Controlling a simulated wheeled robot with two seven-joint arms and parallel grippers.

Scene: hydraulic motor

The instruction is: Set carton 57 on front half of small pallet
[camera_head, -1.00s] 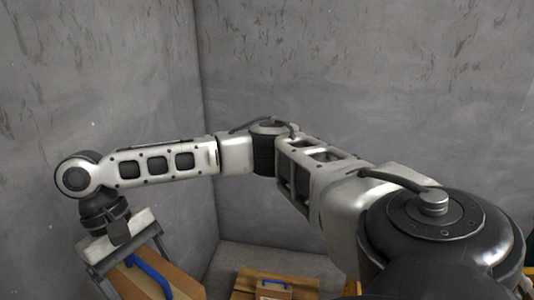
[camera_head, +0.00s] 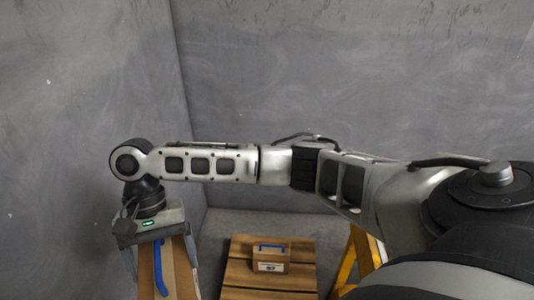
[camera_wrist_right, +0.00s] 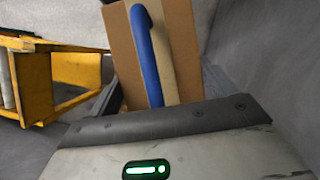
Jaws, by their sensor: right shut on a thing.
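My right gripper (camera_head: 160,262) is at the lower left of the head view, at the end of my outstretched right arm. It is shut on a carton (camera_head: 179,268), brown with a blue handle. The carton also shows beyond the gripper body in the wrist view (camera_wrist_right: 183,50); I cannot read a number on it. The small wooden pallet (camera_head: 240,277) lies on the floor right of the gripper. Another small carton (camera_head: 271,264) with a blue handle and a white label stands on the pallet's far part. My left gripper is out of view.
A yellow frame (camera_head: 352,262) stands right of the pallet; a yellow structure with rollers (camera_wrist_right: 38,80) shows at the left of the wrist view. Grey walls (camera_head: 330,110) close off the back and left. The near part of the pallet looks bare.

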